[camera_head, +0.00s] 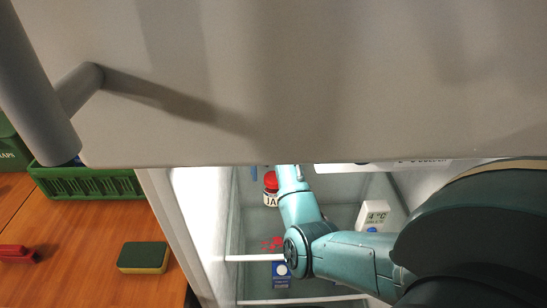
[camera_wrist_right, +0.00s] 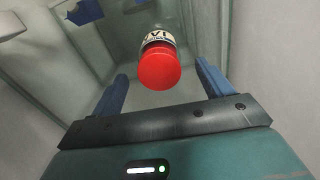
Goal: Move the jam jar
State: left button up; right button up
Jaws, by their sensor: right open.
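The jam jar (camera_head: 270,199) has a red lid and a white label and stands inside the open fridge, just left of my right arm. In the right wrist view the jar (camera_wrist_right: 160,66) shows its red lid towards the camera, between the two blue fingers. My right gripper (camera_wrist_right: 161,72) is open, with visible space between each finger and the jar. In the head view the fridge front above hides most of that gripper. My left gripper is not in view.
The grey fridge front (camera_head: 300,75) with its handle (camera_head: 45,100) fills the top. At left, a wooden counter holds a green crate (camera_head: 90,184), a sponge (camera_head: 143,257) and a red object (camera_head: 17,254).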

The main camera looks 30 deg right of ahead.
notch_tip(320, 180, up, 4)
jog(key=shift+w+r, duration=0.1)
jog(key=shift+w, duration=0.05)
jog(key=shift+r, duration=1.45)
jog(key=shift+s+f, duration=0.1)
jog(key=shift+s, duration=0.15)
